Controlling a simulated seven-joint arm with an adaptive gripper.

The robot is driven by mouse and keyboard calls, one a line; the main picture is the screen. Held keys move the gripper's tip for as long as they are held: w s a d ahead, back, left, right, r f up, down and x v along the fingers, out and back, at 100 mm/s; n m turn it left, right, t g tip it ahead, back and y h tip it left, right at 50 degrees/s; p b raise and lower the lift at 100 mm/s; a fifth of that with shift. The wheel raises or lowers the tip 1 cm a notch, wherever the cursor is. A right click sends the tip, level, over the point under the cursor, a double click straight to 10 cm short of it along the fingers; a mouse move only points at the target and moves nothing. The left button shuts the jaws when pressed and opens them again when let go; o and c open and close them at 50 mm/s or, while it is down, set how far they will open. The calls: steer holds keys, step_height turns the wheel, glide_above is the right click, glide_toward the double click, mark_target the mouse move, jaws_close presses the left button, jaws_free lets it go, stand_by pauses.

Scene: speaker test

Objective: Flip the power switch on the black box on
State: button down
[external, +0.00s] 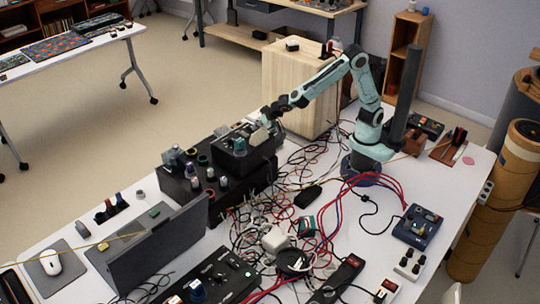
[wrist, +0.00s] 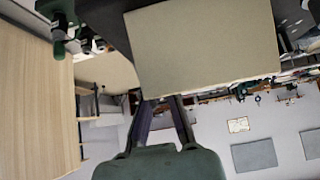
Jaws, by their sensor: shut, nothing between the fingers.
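A black box (external: 238,154) sits on top of a larger black unit (external: 187,190) left of the table's middle. My gripper (external: 269,118) is at the upper right edge of the black box, shut and empty. A pale beige block (external: 259,136) shows right at the gripper, by the box; I cannot tell if they touch. In the wrist view, a flat beige panel (wrist: 205,50) fills the upper middle and covers the ends of my gripper's fingers (wrist: 165,105). I cannot make out the power switch in either view.
A tall wooden cabinet (external: 299,85) stands behind the gripper. Tangled cables (external: 300,190) cover the middle of the table. An open laptop (external: 155,250) is at the front left. A blue device (external: 417,227) lies at the right.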

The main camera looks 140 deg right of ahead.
steer(key=shift+r, duration=0.15)
steer(key=shift+r, duration=0.7)
steer(key=shift+r, duration=0.5)
steer(key=r, duration=0.3)
steer(key=shift+a, duration=0.25)
steer(key=a+f+v, duration=0.1)
steer(key=v, duration=0.8)
steer(key=shift+a, duration=0.55)
